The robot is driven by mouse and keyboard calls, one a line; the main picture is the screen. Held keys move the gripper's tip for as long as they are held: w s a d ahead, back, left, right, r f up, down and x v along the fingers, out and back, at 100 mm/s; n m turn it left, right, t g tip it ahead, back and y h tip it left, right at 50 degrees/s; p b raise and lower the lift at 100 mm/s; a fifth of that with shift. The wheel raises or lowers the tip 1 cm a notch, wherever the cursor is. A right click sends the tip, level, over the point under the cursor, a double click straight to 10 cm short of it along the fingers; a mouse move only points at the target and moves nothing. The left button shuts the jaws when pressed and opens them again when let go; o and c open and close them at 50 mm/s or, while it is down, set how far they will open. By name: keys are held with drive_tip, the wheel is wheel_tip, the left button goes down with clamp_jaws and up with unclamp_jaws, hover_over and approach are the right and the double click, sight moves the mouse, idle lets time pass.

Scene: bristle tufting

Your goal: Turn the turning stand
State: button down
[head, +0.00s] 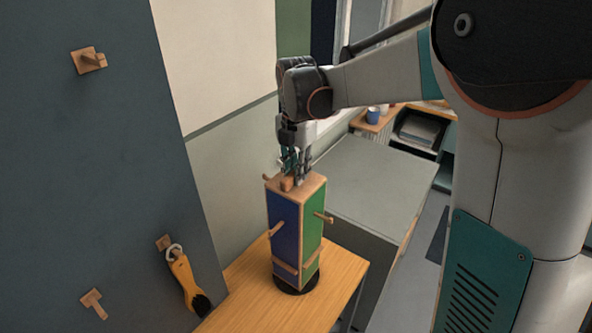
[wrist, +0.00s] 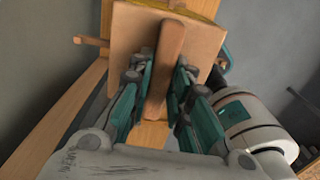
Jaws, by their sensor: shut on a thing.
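The turning stand (head: 284,232) is an upright box with a blue face and a green face towards the head camera. It has a wooden top, wooden pegs and lower ledges, and stands on a black round base (head: 297,284). My gripper (head: 294,174) points down at its top. In the wrist view, my gripper (wrist: 158,88) has its teal fingers on either side of the wooden grip bar (wrist: 171,45) on the stand's top and is shut on it. The fingertips' exact contact with the bar is partly hidden.
The stand is on a wooden table (head: 240,305). A grey cabinet (head: 375,180) stands behind, and a shelf with cups (head: 374,115) is farther back.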

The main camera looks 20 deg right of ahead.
idle(0.3)
drive_tip(key=c, duration=1.5)
unclamp_jaws()
drive_tip(key=shift+r, duration=0.15)
wheel_tip(320, 180, up, 12)
drive_tip(key=shift+f, duration=0.1)
drive_tip(key=s+f+m+t+b, duration=0.2)
drive_tip(key=s+f+m+b, duration=0.3)
drive_tip(key=s+f+m, duration=0.2)
drive_tip(key=s+f+m+t+b, duration=0.2)
drive_tip(key=s+f+m+b, duration=0.4)
drive_tip(key=s+f+m, duration=0.2)
drive_tip(key=s+f+m+t+b, duration=0.3)
drive_tip(key=s+f+m+b, duration=0.2)
drive_tip(key=s+f+m, duration=0.3)
wheel_tip(320, 180, down, 3)
drive_tip(key=shift+r+m+b, duration=0.1)
drive_tip(key=shift+m+b, duration=0.3)
drive_tip(key=shift+m, duration=0.7)
